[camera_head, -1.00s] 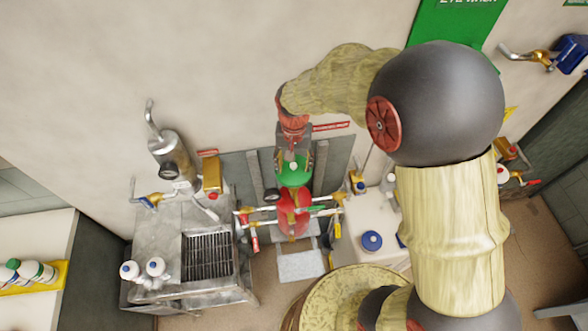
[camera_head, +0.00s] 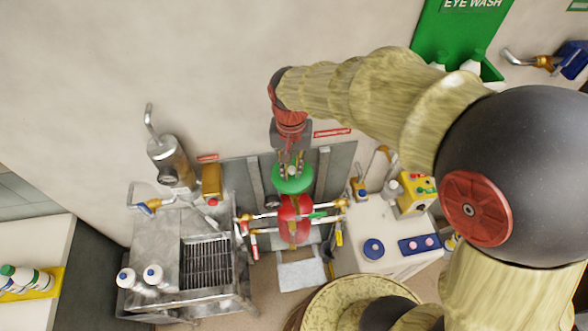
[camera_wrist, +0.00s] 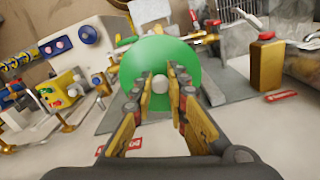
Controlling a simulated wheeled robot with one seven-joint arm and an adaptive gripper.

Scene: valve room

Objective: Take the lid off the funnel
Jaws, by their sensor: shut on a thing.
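The green round lid (camera_head: 292,179) sits in the picture directly above the red funnel body (camera_head: 294,218) on the wall rig. My gripper (camera_head: 292,166) comes down over the lid from above. In the wrist view, the green lid (camera_wrist: 160,52) fills the middle, and its pale round knob (camera_wrist: 160,84) lies between the two fingers of my gripper (camera_wrist: 161,82), which is shut on it. The lid hides most of the funnel in the wrist view. I cannot tell whether the lid still touches the funnel's rim.
A metal sink unit (camera_head: 160,235) with a grate and white bottles stands left. A white bench (camera_head: 372,262) at the right holds a blue-capped item (camera_head: 373,248) and a yellow button box (camera_head: 416,197). Valve handles and pipes flank the funnel closely.

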